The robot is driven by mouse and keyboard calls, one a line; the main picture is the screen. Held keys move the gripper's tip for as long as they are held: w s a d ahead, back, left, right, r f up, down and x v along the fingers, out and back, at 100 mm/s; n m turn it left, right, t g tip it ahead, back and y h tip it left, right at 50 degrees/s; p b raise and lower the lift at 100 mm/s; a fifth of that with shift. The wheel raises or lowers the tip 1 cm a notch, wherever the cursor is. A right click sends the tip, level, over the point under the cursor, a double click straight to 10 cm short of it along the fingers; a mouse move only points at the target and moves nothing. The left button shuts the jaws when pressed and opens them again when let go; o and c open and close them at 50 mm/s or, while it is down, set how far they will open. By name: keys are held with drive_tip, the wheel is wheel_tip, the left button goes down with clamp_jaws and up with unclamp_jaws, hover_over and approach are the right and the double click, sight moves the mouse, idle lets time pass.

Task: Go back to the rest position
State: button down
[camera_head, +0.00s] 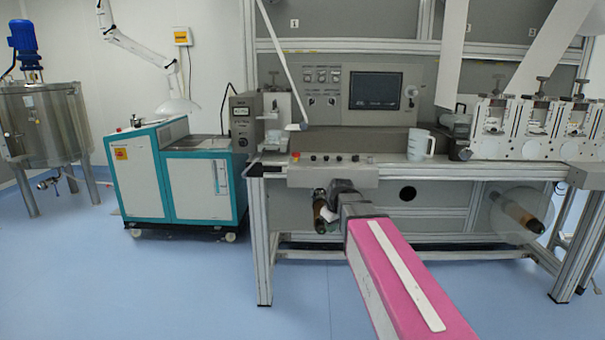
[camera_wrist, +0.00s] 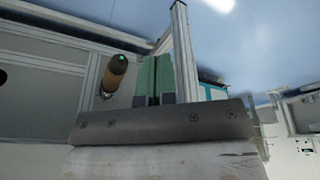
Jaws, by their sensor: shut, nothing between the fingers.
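My gripper (camera_wrist: 154,62) shows in the wrist view as two green fingers side by side, close together with nothing held between them. In the head view my pink arm reaches forward from the bottom right to the front of the web converter (camera_head: 340,142). Its dark wrist end is just below the front control panel (camera_head: 333,175); the fingertips are not clear there. A brown roller (camera_wrist: 115,75) is left of the fingers in the wrist view, apart from them in the picture. It also shows in the head view (camera_head: 319,206), left of my wrist.
A metal frame post (camera_wrist: 184,55) stands close to the right of the fingers. A white jug (camera_head: 420,145) is on the converter's worktop. A teal and white cabinet (camera_head: 200,187) and a steel tank (camera_head: 45,120) stand left. Blue floor (camera_head: 150,290) is free in front.

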drive_tip(key=s+d+f+m+g, duration=0.1)
drive_tip(key=s+d+f+m, duration=0.2)
drive_tip(key=s+f, duration=0.5)
drive_tip(key=s+d+f+m+g+h, duration=0.1)
drive_tip(key=s+d+f+m, duration=0.3)
drive_tip(key=s+f, duration=0.5)
drive_tip(key=shift+d+f+g+h, duration=0.3)
drive_tip(key=shift+d+f+g, duration=0.1)
drive_tip(key=shift+d, duration=0.35)
